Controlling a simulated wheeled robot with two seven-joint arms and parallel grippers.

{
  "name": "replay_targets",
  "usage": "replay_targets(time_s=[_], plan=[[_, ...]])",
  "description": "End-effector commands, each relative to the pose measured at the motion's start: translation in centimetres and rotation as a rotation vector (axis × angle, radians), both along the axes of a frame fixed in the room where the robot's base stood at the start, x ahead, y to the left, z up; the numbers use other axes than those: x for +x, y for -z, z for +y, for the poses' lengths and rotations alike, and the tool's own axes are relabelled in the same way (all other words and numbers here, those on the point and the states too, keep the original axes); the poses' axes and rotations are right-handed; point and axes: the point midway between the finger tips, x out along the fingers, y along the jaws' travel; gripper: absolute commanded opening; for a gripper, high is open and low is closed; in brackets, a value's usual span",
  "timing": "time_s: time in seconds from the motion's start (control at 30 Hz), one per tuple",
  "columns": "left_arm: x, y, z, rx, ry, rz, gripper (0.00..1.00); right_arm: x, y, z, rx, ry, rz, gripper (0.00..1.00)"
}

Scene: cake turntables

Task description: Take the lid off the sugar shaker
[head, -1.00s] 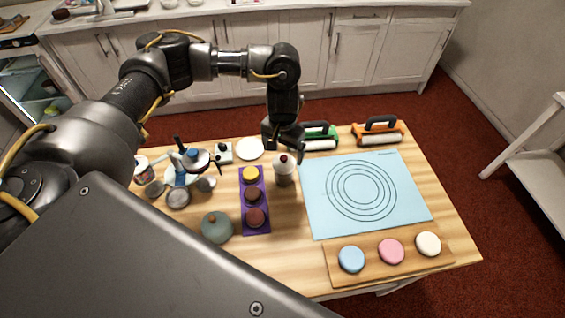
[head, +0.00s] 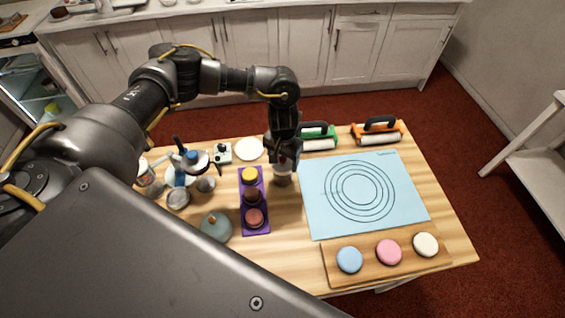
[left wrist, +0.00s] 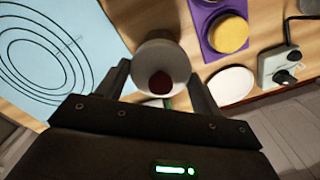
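The sugar shaker (head: 282,179) stands upright on the wooden table, between the purple tray and the blue mat. Its top is mostly hidden by my gripper in the head view. In the left wrist view I look down on its pale, round lid (left wrist: 160,52) with a dark red knob (left wrist: 160,83) on top. My left gripper (head: 284,158) points down over the shaker. In the left wrist view its fingers are apart, one on each side of the lid; I cannot tell whether they touch it. My right gripper is not in view.
Close left is a purple tray (head: 262,208) with three round cakes. Right is the blue mat (head: 405,205); in front of it a wooden board (head: 375,274) holds three coloured discs. Behind are a white plate (head: 249,148), a green roller (head: 318,142) and an orange roller (head: 378,134).

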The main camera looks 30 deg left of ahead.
Motion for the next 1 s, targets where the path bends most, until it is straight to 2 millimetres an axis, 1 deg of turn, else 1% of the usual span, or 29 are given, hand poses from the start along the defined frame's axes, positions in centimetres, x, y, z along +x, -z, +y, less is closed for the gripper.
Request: replay_targets(time_s=[0.03, 0.1, 0.43, 0.57, 0.67, 0.7, 0.77, 0.8, 0.9, 0.93, 0.97, 1.0], plan=[[0.0, 0.0, 0.0, 0.000, 0.000, 0.000, 0.52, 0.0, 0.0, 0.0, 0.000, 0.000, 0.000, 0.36], [0.0, 0.0, 0.0, 0.000, 0.000, 0.000, 0.45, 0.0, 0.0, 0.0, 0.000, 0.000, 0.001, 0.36], [0.0, -0.3, 0.0, -0.001, -0.001, -0.002, 0.45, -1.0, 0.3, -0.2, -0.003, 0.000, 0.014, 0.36], [0.1, -1.3, 0.0, -0.001, 0.001, -0.004, 0.45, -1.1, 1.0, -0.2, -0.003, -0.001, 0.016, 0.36], [0.1, -2.9, -0.1, -0.003, 0.003, -0.006, 0.45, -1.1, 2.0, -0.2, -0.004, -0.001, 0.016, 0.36], [0.0, -3.9, -0.9, -0.004, 0.007, -0.005, 0.45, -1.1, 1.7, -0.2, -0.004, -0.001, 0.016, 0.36], [-0.3, -5.2, -1.9, -0.002, 0.008, -0.007, 0.45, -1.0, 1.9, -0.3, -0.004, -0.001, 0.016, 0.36], [-0.4, -6.4, -2.7, -0.001, 0.010, -0.008, 0.45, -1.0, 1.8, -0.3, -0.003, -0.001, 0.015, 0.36], [-0.9, -8.9, -4.8, 0.001, 0.012, -0.009, 0.45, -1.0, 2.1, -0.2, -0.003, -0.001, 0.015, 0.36], [-1.2, -9.6, -5.5, 0.002, 0.011, -0.009, 0.45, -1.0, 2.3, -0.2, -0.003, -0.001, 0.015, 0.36], [-1.4, -9.6, -6.5, 0.000, 0.012, -0.006, 0.45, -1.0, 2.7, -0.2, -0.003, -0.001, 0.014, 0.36], [-1.7, -10.0, -7.6, 0.002, 0.012, -0.006, 0.45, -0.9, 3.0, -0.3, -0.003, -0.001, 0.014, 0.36]])
